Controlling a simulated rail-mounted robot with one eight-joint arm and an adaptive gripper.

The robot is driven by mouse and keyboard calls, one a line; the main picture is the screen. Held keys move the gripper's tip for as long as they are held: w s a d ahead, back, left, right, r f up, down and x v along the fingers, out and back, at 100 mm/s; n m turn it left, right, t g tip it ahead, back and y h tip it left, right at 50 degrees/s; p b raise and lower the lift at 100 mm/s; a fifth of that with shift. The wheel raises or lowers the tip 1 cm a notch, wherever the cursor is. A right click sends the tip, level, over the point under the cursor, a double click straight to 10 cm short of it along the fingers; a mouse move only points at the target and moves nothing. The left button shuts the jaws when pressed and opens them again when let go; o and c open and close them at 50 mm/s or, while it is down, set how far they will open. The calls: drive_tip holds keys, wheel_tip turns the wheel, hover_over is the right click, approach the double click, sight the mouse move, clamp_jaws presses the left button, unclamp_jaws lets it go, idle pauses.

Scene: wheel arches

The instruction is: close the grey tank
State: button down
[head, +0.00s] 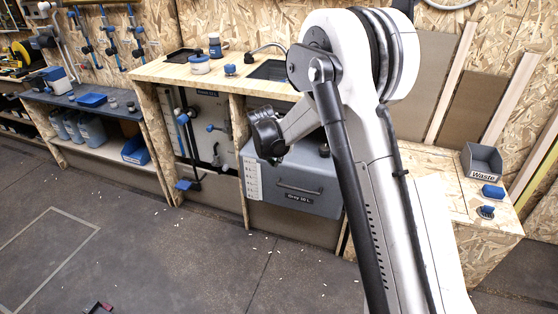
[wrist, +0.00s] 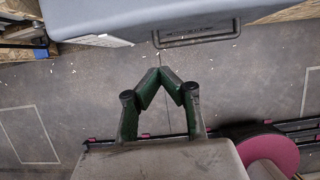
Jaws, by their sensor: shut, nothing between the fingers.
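The grey tank (head: 318,185) is a grey box with a front handle and a dark "Grey 50 L" label, in the bay under the wooden counter. Part of its top shows in front of the counter edge, so it stands out of the bay. My arm hides its right side in the head view. In the wrist view the tank (wrist: 140,18) fills the top edge, with its dark handle (wrist: 195,40) towards me. My gripper (wrist: 172,72) is shut and empty, its green fingertips together, just below the handle in the picture. No contact shows.
The wooden counter (head: 205,78) holds a sink (head: 270,70), a tray and jars. Left is a shelf with blue canisters (head: 78,128). Right is a low wooden bench with a grey waste bin (head: 481,161). The floor in front of the tank is open, with small white scraps.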

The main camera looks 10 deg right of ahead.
sight(281, 171)
drive_tip(key=w+d+f, duration=0.1)
drive_tip(key=f, duration=0.1)
drive_tip(key=w+d+f+b, duration=0.1)
drive_tip(key=w+f, duration=0.1)
drive_tip(key=w+d+f+b, duration=0.1)
drive_tip(key=f, duration=0.1)
drive_tip(key=shift+w+f, duration=0.4)
drive_tip(key=shift+w+d+b, duration=0.25)
drive_tip(key=shift+w+b, duration=0.1)
drive_tip(key=shift+w, duration=0.15)
drive_tip(key=shift+r, duration=0.1)
